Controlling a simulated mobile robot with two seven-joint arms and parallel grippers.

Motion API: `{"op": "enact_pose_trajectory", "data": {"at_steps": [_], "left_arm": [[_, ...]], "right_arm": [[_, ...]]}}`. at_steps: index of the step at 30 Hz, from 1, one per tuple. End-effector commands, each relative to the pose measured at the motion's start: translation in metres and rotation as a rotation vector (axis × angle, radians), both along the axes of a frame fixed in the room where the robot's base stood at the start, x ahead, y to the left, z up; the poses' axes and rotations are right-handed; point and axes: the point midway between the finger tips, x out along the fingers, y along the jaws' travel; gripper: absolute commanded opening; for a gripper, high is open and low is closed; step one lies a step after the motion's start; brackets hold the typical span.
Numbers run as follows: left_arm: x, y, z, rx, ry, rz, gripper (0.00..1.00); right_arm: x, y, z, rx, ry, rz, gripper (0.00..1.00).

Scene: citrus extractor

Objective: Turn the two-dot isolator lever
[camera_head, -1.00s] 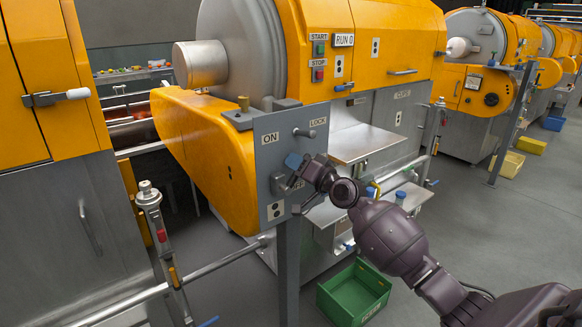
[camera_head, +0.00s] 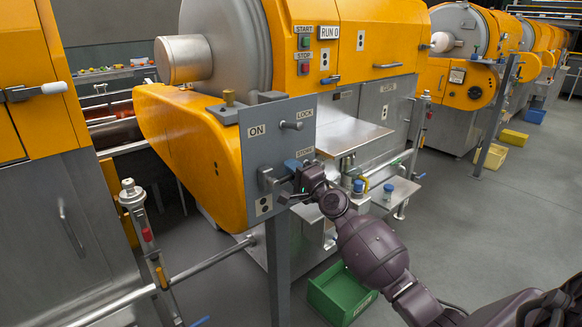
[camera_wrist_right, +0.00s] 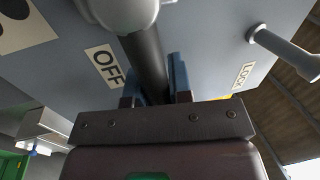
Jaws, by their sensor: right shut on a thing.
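The grey isolator panel (camera_head: 253,155) stands on a post in front of the yellow machine, with ON and LOCK labels and a two-dot plate (camera_head: 263,205) low on it. The lever (camera_head: 268,180) sticks out from the panel just above that plate. In the right wrist view the lever's dark bar (camera_wrist_right: 147,52) runs from its round hub down between my blue-padded fingers. My right gripper (camera_head: 294,172) is shut on the lever; it also shows in the right wrist view (camera_wrist_right: 156,78). The OFF label (camera_wrist_right: 105,66) lies left of the bar there. My left gripper is not in view.
A short peg (camera_head: 291,125) juts from the panel beside LOCK. A green crate (camera_head: 342,292) stands on the floor below my right arm. A rail (camera_head: 205,265) and a post with coloured bands (camera_head: 147,235) stand left of the panel.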

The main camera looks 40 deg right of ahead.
Motion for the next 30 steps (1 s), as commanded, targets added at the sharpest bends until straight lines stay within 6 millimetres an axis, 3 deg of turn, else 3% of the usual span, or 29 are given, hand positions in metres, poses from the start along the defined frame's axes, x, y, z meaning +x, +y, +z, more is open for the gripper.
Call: {"op": "enact_pose_trajectory", "data": {"at_steps": [20, 21, 25, 26, 30], "left_arm": [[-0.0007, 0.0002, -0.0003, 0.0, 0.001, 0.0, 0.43], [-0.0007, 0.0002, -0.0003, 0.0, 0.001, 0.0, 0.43], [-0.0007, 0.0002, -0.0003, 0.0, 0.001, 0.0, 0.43], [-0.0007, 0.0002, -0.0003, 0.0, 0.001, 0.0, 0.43], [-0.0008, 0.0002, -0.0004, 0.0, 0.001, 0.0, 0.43]], "right_arm": [[-0.0002, -0.0005, -0.0056, 0.071, 0.006, 0.0, 0.0], [-0.0002, -0.0005, -0.0056, 0.071, 0.006, 0.0, 0.21], [-0.0001, -0.0004, -0.0055, 0.07, 0.006, 0.0, 0.41], [-0.0001, -0.0004, -0.0055, 0.07, 0.006, 0.0, 0.45], [-0.0001, -0.0003, -0.0052, 0.068, 0.005, 0.0, 0.45]]}}
